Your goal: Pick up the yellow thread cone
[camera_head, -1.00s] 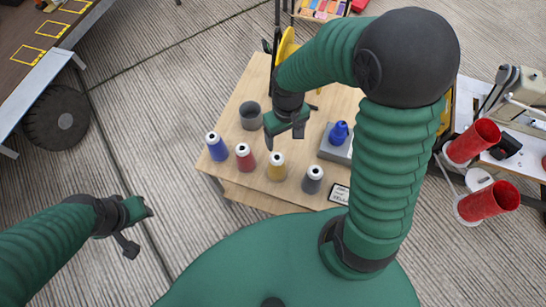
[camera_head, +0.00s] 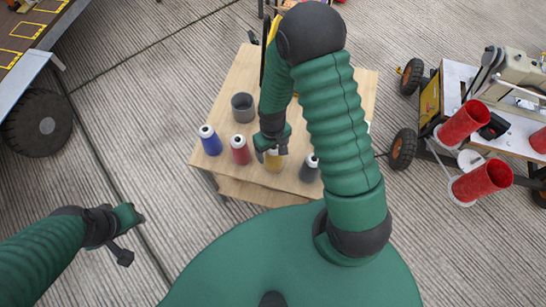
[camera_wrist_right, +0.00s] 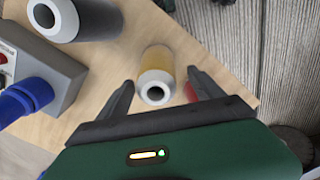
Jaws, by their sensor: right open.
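The yellow thread cone (camera_head: 274,162) stands on the light wooden table, partly covered by my right gripper in the head view. In the right wrist view the yellow cone (camera_wrist_right: 156,72) shows between and just beyond the fingertips, its white top with a dark hole facing the camera. My right gripper (camera_head: 271,153) is open, with one finger on each side of the cone's line; whether a finger touches it I cannot tell. In the wrist view the right gripper (camera_wrist_right: 158,90) holds nothing. My left gripper (camera_head: 132,235) hangs over the floor at the left, its fingers spread and empty.
A red cone (camera_head: 240,150) stands close left of the yellow one, a blue cone (camera_head: 210,140) farther left, and a grey cone (camera_head: 309,169) at the right. A dark cup (camera_head: 243,107) is behind. A grey box with a blue part (camera_wrist_right: 25,97) lies nearby.

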